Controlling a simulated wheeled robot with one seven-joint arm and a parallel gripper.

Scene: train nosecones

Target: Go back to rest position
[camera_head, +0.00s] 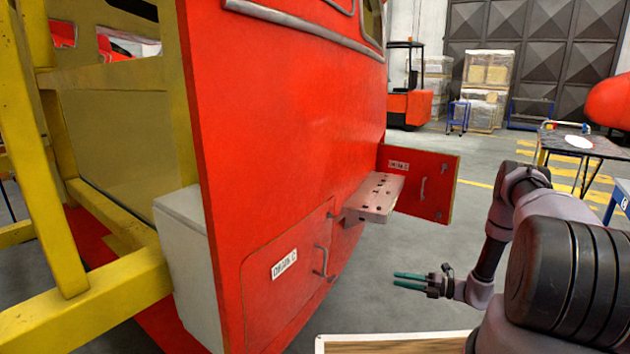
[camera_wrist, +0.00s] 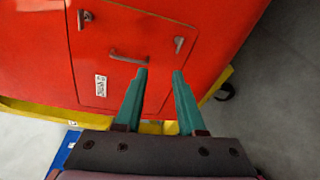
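My gripper (camera_head: 411,278) is stretched out to the left at the lower right of the head view, in free air beside the red train nosecone (camera_head: 290,110). In the wrist view my gripper (camera_wrist: 160,75) shows two green fingers standing apart with nothing between them. Beyond the fingertips is a closed red hatch (camera_wrist: 140,45) with a handle (camera_wrist: 128,57), a label and two latches. The fingertips look apart from it, though the exact gap is hard to tell.
A labelled hatch (camera_head: 290,280) on the nosecone is closed. Another hatch door (camera_head: 425,185) stands open beside a pinkish perforated step (camera_head: 375,198) that juts out. A yellow frame (camera_head: 80,290) is at left. A table (camera_head: 585,146) stands at right. Grey floor is clear around my gripper.

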